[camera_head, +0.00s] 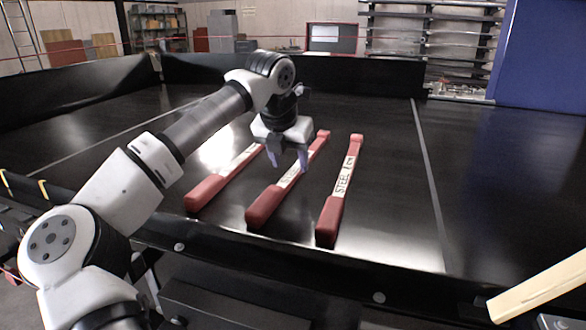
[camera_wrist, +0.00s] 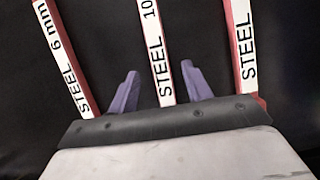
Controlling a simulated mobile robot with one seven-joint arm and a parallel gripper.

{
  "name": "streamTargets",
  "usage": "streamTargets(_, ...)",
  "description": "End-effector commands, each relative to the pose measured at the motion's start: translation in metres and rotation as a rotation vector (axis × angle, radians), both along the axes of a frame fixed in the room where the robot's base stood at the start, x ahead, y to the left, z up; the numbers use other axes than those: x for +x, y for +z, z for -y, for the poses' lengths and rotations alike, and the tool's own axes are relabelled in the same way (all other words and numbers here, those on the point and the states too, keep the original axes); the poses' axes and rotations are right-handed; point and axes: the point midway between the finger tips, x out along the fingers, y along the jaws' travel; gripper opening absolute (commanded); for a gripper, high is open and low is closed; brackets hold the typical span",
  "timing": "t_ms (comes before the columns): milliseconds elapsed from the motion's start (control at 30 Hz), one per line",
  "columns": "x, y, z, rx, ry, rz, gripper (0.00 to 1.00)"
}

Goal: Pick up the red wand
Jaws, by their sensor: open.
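Three red wands with white label strips lie side by side on the black conveyor: a left wand (camera_head: 207,192), a middle wand (camera_head: 265,207) and a right wand (camera_head: 328,222). In the wrist view the left wand (camera_wrist: 62,58) reads "STEEL 6 mm", the middle wand (camera_wrist: 154,50) "STEEL 10", cut off, and the right wand (camera_wrist: 243,40) "STEEL". My gripper (camera_head: 288,164) is open, pointing down over the middle wand. In the wrist view the middle wand shows between the two purple fingers (camera_wrist: 159,70). Whether the fingers reach down beside it cannot be told.
The black conveyor (camera_head: 500,190) has a raised dark wall along its back (camera_head: 300,75) and a dark front rail (camera_head: 215,245). Its right part is clear. A blue panel (camera_head: 545,55) stands at the back right. A wooden bar (camera_head: 540,285) juts in at the lower right.

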Motion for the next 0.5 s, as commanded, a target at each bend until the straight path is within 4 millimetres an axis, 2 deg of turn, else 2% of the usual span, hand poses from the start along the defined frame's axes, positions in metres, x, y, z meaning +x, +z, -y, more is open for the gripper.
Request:
streamTargets(233, 0.011, -0.024, 0.005, 0.0, 0.0, -0.001, 0.49)
streamTargets(467, 0.012, -0.027, 0.005, 0.0, 0.0, 0.0, 0.49)
streamTargets(500, 0.012, -0.027, 0.005, 0.0, 0.0, 0.0, 0.46)
